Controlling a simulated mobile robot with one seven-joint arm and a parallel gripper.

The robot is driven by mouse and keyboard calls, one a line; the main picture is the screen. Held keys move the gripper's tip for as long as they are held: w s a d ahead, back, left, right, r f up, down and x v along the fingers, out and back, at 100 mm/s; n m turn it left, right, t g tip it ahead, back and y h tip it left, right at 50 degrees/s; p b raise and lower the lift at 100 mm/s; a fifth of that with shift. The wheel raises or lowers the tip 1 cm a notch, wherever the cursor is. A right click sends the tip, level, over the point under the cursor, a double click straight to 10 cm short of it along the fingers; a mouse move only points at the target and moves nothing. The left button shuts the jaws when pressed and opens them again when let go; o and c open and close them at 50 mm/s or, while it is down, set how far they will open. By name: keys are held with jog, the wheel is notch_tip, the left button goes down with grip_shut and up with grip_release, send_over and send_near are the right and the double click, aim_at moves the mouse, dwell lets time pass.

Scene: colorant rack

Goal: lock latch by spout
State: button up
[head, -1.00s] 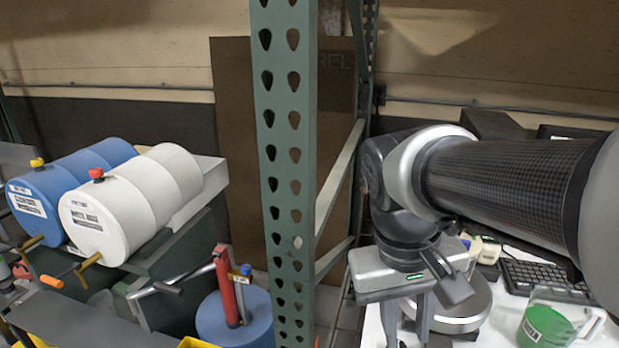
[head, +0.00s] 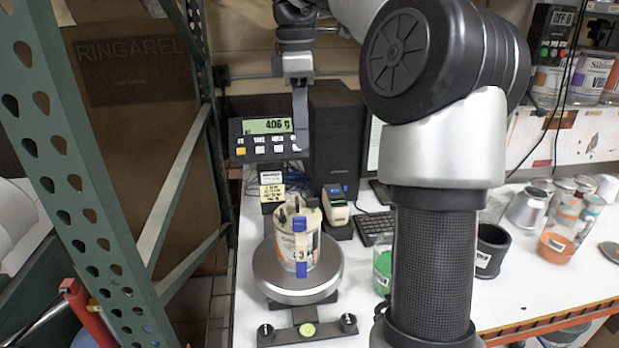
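A white labelled can (head: 290,243) stands upright on the round metal plate of a scale (head: 272,284) at the left of the white table. Its top has pale beige fittings with small blue and dark parts; I cannot tell which of them is the spout or the latch. My gripper (head: 300,146) points down above and behind the can, in front of the scale display, apart from the can. It is seen edge-on, so its opening does not show. Nothing is visible in it.
The scale display (head: 265,126) reads about 406 g. A green-filled pitcher (head: 382,268), a keyboard (head: 374,227) and a dark cup (head: 490,250) stand right of the can. A green rack post (head: 75,180) stands at left.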

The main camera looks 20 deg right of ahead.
aim_at(310, 199)
jog(key=shift+n, duration=0.3)
jog(key=f, duration=0.5)
jog(key=d+f+b, duration=0.1)
jog(key=f, duration=0.5)
jog(key=d+f+b, duration=0.1)
jog(key=f, duration=0.4)
jog(key=shift+w+d+f, duration=0.1)
jog(key=shift+w+f, duration=0.05)
jog(key=shift+w, duration=0.2)
grip_shut()
